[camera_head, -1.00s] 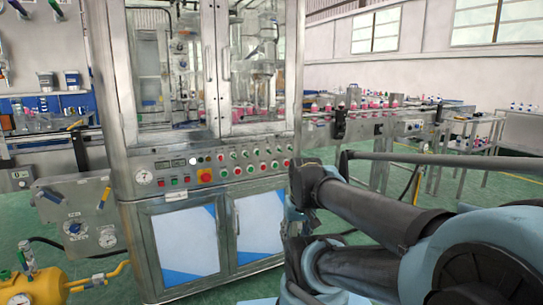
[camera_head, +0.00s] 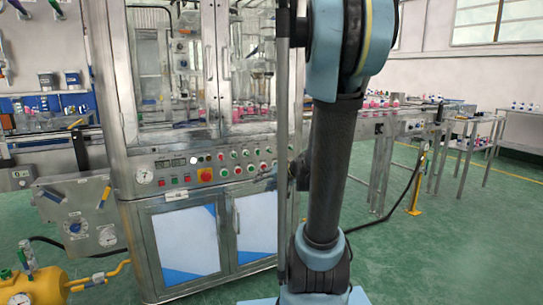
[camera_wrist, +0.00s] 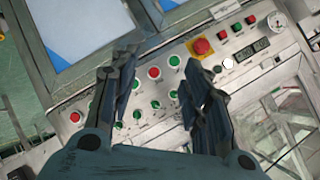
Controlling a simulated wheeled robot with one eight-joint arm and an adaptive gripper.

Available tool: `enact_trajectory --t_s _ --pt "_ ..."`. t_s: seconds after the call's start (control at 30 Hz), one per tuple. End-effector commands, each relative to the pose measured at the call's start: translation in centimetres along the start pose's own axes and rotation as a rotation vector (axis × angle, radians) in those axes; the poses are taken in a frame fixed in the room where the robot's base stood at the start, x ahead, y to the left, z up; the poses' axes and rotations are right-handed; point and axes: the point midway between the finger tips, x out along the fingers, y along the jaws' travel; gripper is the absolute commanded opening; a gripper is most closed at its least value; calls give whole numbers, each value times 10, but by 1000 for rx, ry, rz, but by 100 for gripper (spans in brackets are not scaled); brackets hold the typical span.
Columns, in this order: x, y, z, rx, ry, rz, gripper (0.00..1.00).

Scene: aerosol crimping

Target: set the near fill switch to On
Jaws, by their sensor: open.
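The cabinet's control panel (camera_head: 222,172) carries rows of small red and green buttons and knobs. Its labels are too small to read, so I cannot tell which control is the near fill switch. In the wrist view, my gripper (camera_wrist: 158,65) is open and empty, with its dark fingers pointing toward the panel. Between the fingers show a red control (camera_wrist: 154,72) and several green ones, one of them a green control (camera_wrist: 174,60). The fingers look apart from the panel and hide part of it.
A red emergency button on a yellow plate (camera_wrist: 201,47) lies just beyond the right finger in the wrist view. Glass doors (camera_head: 180,70) stand above the panel and blue-white doors (camera_head: 181,243) below. A conveyor (camera_head: 400,122) runs right.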

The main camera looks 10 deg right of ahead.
Motion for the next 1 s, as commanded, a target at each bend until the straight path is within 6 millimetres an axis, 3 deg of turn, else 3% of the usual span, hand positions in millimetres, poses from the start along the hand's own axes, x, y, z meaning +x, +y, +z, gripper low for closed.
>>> enact_trajectory --t_s 0.27,0.53,0.8,1.0 --pt "19 19 -71 99 213 -113 43" --pt "22 55 -128 202 421 -194 43" --pt "18 87 -157 278 555 -233 43" --pt "20 92 -164 291 579 -241 43"
